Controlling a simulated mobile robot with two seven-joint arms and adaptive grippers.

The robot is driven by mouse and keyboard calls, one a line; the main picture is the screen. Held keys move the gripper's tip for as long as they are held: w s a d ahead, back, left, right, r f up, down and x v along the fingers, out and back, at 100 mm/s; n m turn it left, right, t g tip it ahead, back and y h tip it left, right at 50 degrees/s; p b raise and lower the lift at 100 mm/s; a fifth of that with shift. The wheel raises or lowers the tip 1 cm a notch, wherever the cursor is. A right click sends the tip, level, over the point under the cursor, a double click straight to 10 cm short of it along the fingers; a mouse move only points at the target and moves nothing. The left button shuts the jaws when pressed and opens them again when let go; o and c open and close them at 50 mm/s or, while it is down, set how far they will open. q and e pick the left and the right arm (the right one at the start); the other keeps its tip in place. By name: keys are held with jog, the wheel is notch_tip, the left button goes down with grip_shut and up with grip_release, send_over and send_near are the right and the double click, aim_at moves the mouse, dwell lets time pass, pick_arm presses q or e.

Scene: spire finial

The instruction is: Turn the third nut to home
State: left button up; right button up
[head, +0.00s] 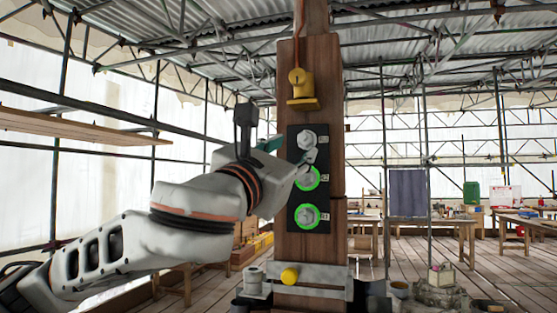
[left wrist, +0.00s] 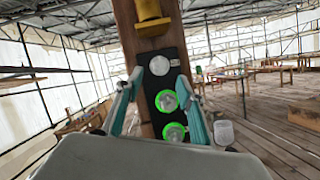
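A dark panel (head: 294,228) on a wooden post (head: 325,110) carries three round metal nuts in a column. The top nut (head: 306,139) has no lit ring; it also shows in the left wrist view (left wrist: 160,66). The middle nut (head: 307,179) and the bottom nut (head: 307,216) each have a bright green ring. My left gripper (left wrist: 159,76) is open, its two teal fingers apart on either side of the panel, with the top nut between their tips. I cannot tell whether they touch it. In the head view my left arm partly covers the panel's left edge. My right gripper is not in view.
A yellow fixture (head: 301,87) with a copper-coloured rod sits on the post above the panel. A pale bracket with a yellow knob (head: 289,276) crosses the post below. Scaffolding surrounds the room. Worktables (head: 436,226) stand back right, with open floor before them.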

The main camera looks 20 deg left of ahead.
pick_arm(q)
jog(key=d+v, duration=0.1)
jog(key=v, duration=0.5)
jog(key=shift+s+a, duration=0.2)
jog(key=shift+a, duration=0.3)
jog(key=shift+f, duration=0.1)
